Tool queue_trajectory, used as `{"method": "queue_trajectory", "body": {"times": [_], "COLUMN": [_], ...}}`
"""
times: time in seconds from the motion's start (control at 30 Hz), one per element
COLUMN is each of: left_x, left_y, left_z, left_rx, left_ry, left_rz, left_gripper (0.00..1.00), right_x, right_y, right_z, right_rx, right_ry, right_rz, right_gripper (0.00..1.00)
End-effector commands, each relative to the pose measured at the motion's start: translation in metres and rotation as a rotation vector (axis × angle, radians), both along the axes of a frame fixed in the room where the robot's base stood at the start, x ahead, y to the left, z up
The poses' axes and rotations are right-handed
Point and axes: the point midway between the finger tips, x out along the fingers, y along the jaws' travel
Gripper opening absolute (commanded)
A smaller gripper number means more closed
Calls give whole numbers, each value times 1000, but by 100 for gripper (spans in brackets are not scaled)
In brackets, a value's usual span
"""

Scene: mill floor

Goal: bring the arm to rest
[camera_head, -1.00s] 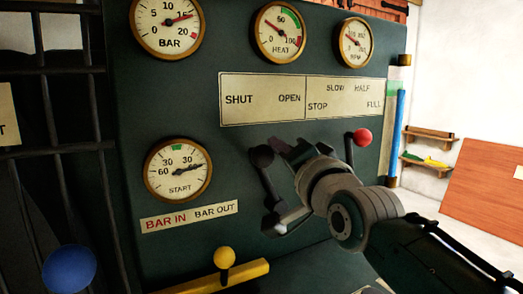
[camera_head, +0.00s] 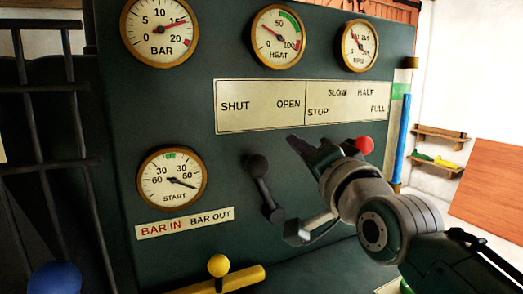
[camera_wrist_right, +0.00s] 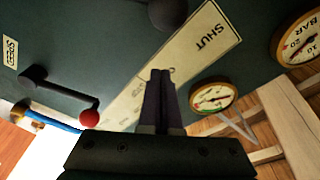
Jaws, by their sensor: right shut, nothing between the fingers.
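My right gripper (camera_head: 296,140) reaches in from the right in the head view, in front of the dark green panel (camera_head: 225,60). Its fingers are together and empty; they also show shut in the right wrist view (camera_wrist_right: 160,78). A lever with a black knob (camera_head: 257,166) stands to the left of the gripper, with a visible gap. A lever with a red knob (camera_head: 364,146) is behind and to the right of it, its arm partly hidden by the gripper; it also shows in the right wrist view (camera_wrist_right: 88,117). My left gripper is not in view.
Above are the BAR (camera_head: 159,30), HEAT (camera_head: 278,38) and RPM (camera_head: 360,46) gauges and a label plate (camera_head: 258,105). The START gauge (camera_head: 172,181) is at left. A yellow-knobbed lever (camera_head: 218,266) is below, a blue knob (camera_head: 54,278) lower left, a blue tube (camera_head: 403,140) right.

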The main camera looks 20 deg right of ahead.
Motion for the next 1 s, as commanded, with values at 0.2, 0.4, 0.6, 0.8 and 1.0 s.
{"method": "queue_trajectory", "body": {"times": [0.2, 0.4, 0.6, 0.8, 1.0], "left_x": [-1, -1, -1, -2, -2], "left_y": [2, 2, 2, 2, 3], "left_z": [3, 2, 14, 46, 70], "left_rx": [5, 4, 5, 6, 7], "left_ry": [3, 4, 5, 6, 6], "left_rz": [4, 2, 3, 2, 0], "left_gripper": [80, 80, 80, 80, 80], "right_x": [-44, -66, -83, -155, -262], "right_y": [1, 1, 7, 23, 24], "right_z": [-5, -7, -19, -67, -95], "right_rx": [1, 2, -97, -470, -806], "right_ry": [1, 1, 118, 550, 946], "right_rz": [0, 1, 27, 182, 436], "right_gripper": [0, 0, 0, 0, 0]}}
